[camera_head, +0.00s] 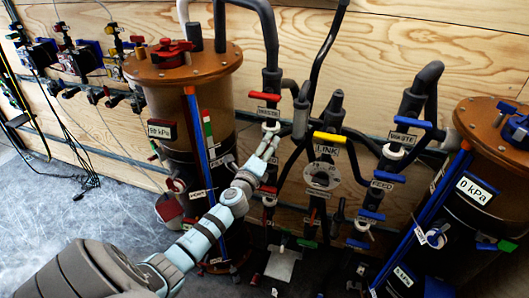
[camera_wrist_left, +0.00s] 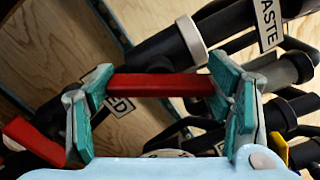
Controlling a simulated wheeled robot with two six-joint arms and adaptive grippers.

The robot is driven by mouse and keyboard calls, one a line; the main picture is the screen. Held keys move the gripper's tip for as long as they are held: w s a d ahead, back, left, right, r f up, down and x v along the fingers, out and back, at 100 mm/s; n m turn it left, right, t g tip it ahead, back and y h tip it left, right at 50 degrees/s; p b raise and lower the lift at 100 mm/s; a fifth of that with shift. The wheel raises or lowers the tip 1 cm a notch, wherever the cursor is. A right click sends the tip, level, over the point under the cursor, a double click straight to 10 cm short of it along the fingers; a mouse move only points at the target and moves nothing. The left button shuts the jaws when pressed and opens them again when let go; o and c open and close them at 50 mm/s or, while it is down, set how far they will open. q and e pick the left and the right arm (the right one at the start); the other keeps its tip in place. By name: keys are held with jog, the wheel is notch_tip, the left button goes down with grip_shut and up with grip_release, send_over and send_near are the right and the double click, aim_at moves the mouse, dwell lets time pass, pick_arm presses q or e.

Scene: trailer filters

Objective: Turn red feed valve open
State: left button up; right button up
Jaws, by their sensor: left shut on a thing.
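The red feed valve handle (camera_wrist_left: 160,85) is a flat red bar in the left wrist view, lying about level across the picture. A partly hidden label ending in D (camera_wrist_left: 118,103) is next to it. My left gripper (camera_wrist_left: 160,88) has its teal finger pads at the two ends of this bar and is shut on it. In the head view my left gripper (camera_head: 268,150) is at the pipework just right of the left filter column, below the red waste handle (camera_head: 264,97). Its fingers largely hide the held handle there. My right gripper is not in view.
Another red handle (camera_wrist_left: 32,140) is close to the left finger. A yellow link handle (camera_head: 329,137) and blue handles (camera_head: 388,176) are to the right. The brown-topped left column (camera_head: 185,62) stands beside my arm. Black pipes crowd the gripper. Open floor (camera_head: 60,210) is at left.

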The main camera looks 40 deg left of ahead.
pick_arm(q)
jog(key=n+b, duration=0.2)
jog(key=n, duration=0.3)
jog(key=shift+f+n, duration=0.1)
jog(key=shift+n, duration=0.3)
dwell(0.4)
jog(key=o, duration=1.2)
jog(key=shift+c, duration=0.2)
jog(key=v, duration=1.2)
